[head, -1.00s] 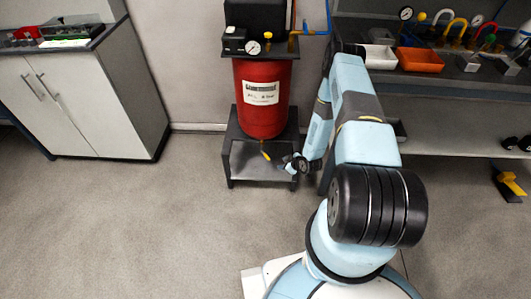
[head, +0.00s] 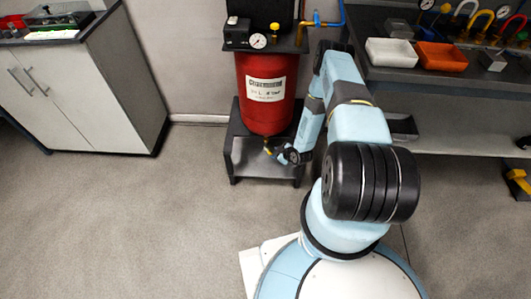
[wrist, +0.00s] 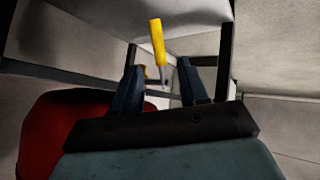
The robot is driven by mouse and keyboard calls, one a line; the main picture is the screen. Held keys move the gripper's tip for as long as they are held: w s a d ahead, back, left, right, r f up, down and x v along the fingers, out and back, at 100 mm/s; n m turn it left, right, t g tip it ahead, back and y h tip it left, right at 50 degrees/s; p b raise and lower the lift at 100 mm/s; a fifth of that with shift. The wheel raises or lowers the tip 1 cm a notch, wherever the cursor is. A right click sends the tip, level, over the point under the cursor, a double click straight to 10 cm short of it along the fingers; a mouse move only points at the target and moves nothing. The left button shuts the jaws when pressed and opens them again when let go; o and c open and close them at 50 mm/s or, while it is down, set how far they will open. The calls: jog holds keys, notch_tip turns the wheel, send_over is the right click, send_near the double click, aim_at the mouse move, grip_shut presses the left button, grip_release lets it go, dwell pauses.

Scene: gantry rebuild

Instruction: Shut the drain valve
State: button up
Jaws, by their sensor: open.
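The drain valve's yellow handle (head: 267,147) hangs under the red tank (head: 265,95). My gripper (wrist: 158,74) is open, with one dark finger on each side and nothing held. In the head view my gripper (head: 282,155) is low beside the valve, to its right. The valve body is too small and dark to make out.
The tank stands on a dark low stand (head: 235,150), whose legs and top surround the space near my gripper. A bench (head: 445,82) with a white tray (head: 391,51) and an orange tray (head: 441,56) is at right. A grey cabinet (head: 90,85) stands left. The floor is open.

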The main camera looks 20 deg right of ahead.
aim_at(269, 152)
jog(key=x, duration=0.9)
jog(key=shift+w+f, duration=0.25)
jog(key=shift+f, duration=0.1)
jog(key=shift+d, duration=0.15)
grip_shut()
jog(key=shift+w, duration=0.1)
